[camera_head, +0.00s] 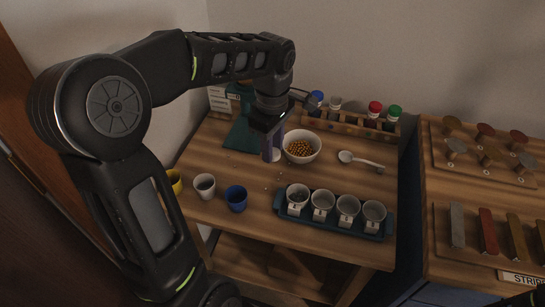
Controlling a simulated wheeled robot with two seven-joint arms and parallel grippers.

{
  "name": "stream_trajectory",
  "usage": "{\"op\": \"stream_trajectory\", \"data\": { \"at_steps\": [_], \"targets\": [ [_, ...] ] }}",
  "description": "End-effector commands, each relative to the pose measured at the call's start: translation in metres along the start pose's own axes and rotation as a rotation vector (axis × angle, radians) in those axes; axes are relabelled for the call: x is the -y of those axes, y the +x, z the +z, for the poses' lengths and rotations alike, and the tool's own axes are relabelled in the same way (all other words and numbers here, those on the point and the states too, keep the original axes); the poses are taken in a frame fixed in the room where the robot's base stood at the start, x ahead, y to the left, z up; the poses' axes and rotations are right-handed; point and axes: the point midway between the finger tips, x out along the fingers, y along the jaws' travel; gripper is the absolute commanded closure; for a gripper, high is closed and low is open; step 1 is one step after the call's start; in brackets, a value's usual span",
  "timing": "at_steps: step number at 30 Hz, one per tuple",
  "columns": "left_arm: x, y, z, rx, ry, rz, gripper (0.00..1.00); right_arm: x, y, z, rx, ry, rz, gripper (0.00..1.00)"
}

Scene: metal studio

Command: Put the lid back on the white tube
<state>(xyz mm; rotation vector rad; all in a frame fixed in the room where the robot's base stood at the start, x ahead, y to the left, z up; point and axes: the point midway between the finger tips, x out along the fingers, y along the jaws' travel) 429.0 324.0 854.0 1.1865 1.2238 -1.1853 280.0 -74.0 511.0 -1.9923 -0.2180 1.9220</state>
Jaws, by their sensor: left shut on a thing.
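My left gripper (272,153) reaches down over the wooden table, just left of a white bowl. It is shut on a small whitish thing (277,156) low between its fingers. This may be the white lid, but it is too small and covered to be sure. A wooden rack (350,127) at the back of the table holds several tubes. They have a blue top (316,97), a whitish top (335,102), a red top (375,107) and a green top (394,112). The whitish one looks like the white tube; I cannot tell whether it is open. My right gripper is not in view.
The white bowl (302,158) holds small brown balls. A spoon (360,160) lies to its right. A blue tray (333,226) with several cups is in front. Yellow (175,182), white (204,188) and blue (237,203) cups stand left. A second table (440,190) holds metal samples.

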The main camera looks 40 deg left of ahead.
Motion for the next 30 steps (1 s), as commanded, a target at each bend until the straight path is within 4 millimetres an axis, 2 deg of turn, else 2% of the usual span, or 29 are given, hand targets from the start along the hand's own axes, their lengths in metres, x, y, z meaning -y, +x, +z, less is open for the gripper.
{"op": "stream_trajectory", "data": {
  "at_steps": [3,9,26,30],
  "targets": [
    [-0.001,-0.022,0.000,0.000,0.002,0.002,1.00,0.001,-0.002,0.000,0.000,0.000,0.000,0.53],
    [0.000,-0.039,0.000,0.000,0.001,0.000,1.00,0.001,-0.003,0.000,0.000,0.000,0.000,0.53],
    [0.000,-0.039,0.000,0.000,0.001,-0.001,1.00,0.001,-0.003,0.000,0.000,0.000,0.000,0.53],
    [0.000,-0.039,0.000,0.000,0.001,-0.001,1.00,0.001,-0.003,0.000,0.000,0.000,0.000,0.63]
  ]
}}
